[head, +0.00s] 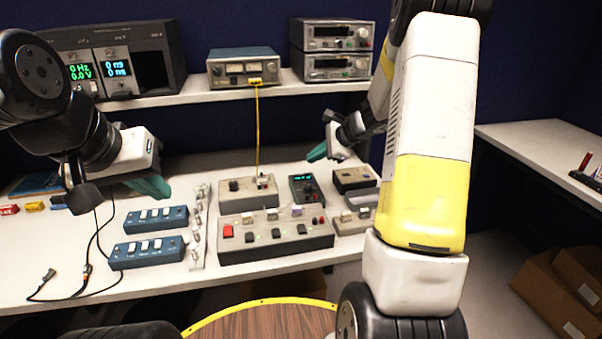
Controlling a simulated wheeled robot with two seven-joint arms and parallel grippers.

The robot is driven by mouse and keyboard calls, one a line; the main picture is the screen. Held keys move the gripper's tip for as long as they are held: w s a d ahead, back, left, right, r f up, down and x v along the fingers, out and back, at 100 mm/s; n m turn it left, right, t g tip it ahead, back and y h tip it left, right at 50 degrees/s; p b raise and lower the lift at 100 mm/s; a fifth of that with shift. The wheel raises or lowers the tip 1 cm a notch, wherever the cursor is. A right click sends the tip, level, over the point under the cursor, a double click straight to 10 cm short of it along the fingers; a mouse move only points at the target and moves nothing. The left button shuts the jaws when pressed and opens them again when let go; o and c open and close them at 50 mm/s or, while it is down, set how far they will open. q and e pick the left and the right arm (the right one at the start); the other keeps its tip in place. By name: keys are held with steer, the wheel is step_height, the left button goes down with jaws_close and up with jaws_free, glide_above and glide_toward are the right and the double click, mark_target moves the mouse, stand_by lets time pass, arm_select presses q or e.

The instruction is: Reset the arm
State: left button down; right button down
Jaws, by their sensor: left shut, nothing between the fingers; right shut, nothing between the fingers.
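My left gripper (150,186) is at the left, above the back left part of the white bench (70,260). Its green fingers are shut and hold nothing. My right gripper (318,154) is near the picture's middle, with its green fingertips shut and empty, pointing left. It is over the back part of the bench, above and behind the small devices. My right arm (432,130) bends across the right half of the view and hides part of the bench and shelf. My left arm (75,125) comes in from the left edge.
Two blue switch boxes (148,250), a grey box with a red button (275,238) and a dark meter (307,190) stand on the bench. A yellow cable (257,130) hangs from an instrument on the shelf (190,98). Black leads (88,268) lie at left. Cardboard boxes (560,290) stand lower right.

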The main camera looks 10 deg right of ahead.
steer(key=shift+r, duration=0.1)
steer(key=s+a+r+n+g, duration=0.1)
steer(key=s+a+r+n, duration=0.35)
steer(key=s+r, duration=0.3)
steer(key=s+a+r+n, duration=0.3)
steer(key=s+r+n, duration=0.25)
steer(key=s, duration=0.35)
steer(key=s+d+r+n+h, duration=0.1)
steer(key=s+n, duration=0.3)
steer(key=s, duration=0.4)
steer(key=s+d+r+n+h, duration=0.1)
steer(key=s+n+h, duration=0.2)
steer(key=s, duration=0.5)
steer(key=shift+r+n+t, duration=0.3)
steer(key=shift+n, duration=0.6)
steer(key=c, duration=2.2)
jaws_free()
